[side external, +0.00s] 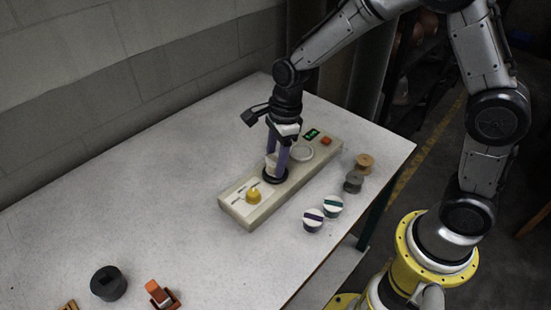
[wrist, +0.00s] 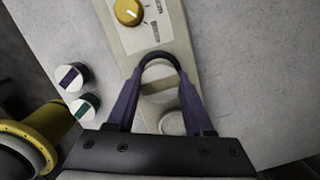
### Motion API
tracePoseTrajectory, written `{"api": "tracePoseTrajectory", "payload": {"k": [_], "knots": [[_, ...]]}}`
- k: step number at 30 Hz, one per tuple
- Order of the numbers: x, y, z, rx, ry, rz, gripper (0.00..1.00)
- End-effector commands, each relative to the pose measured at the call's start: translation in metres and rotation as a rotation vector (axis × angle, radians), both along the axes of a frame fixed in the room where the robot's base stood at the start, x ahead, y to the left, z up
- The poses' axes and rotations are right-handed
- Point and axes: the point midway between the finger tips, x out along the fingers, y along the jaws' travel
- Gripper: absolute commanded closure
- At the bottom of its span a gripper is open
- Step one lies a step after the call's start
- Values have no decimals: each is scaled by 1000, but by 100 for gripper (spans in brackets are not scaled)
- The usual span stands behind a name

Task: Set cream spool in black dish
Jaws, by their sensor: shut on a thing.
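The cream spool (side external: 271,160) is upright between the two purple fingers of my gripper (side external: 277,170), which is shut on it. It also shows between the fingers in the wrist view (wrist: 158,76). The black dish (side external: 275,179) is on the beige panel, right below the spool. In the wrist view the black dish's dark rim (wrist: 160,56) curves around the spool's far side. The spool is over or in the dish; I cannot tell whether it touches the bottom. The fingers hide part of both.
The beige panel (side external: 237,205) also has a yellow knob (side external: 253,196), a white dish (side external: 301,152) and a red button (side external: 326,141). White-topped cylinders (side external: 313,219), a grey spool (side external: 353,182) and a tan spool (side external: 365,163) stand to its right. A black cylinder (side external: 108,283) stands front left.

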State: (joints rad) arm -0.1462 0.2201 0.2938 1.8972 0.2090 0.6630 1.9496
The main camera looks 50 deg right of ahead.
Motion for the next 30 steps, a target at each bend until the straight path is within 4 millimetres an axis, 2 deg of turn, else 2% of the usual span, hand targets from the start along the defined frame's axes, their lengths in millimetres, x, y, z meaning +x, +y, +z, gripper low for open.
{"api": "tracePoseTrajectory", "payload": {"k": [26, 27, 30], "knots": [[0, 0, -10, 0, 1, 0, 100], [0, 0, -10, 0, 1, 0, 46], [0, 0, -10, 0, 1, 0, 28]]}}
